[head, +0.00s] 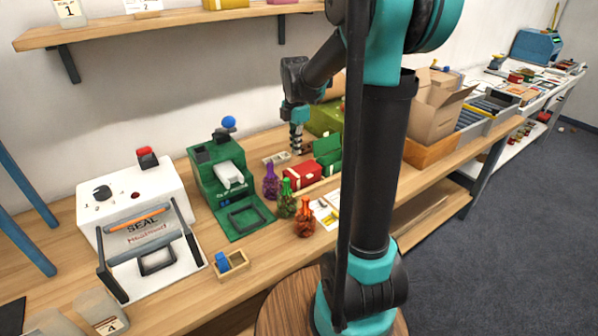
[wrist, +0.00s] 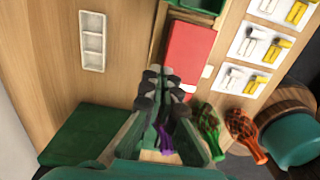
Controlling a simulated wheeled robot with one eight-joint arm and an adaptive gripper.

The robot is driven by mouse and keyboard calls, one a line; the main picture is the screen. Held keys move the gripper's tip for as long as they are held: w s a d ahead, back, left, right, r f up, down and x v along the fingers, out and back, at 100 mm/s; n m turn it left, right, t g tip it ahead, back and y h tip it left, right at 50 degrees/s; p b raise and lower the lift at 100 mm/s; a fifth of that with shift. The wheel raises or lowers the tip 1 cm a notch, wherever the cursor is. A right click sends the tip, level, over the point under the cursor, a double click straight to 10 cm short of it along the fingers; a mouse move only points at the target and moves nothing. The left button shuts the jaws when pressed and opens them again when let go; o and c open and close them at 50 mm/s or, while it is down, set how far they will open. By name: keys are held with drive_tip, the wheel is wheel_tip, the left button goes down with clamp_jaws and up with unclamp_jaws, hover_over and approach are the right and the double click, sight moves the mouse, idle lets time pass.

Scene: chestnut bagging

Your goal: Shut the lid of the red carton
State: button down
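The red carton (head: 301,177) stands on the bench, with white patches on its front. In the wrist view the red carton (wrist: 189,58) shows as a flat red top with a small white tab at its near edge. Its lid looks down over the box; I cannot tell whether it is fully seated. My gripper (head: 297,150) points down above the bench, behind and left of the carton in the head view. In the wrist view my gripper (wrist: 160,75) has its fingertips close together with nothing seen between them, beside the carton's lower left corner. Contact is unclear.
A green carton (head: 328,147) stands just behind. Purple (head: 270,182), green (head: 286,200) and orange (head: 304,223) net bags stand in front. A green machine (head: 218,165) and a white sealer (head: 135,205) are to the left. A pale tray (wrist: 92,41) lies on bare wood.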

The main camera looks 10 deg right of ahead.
drive_tip(key=shift+r, duration=2.65)
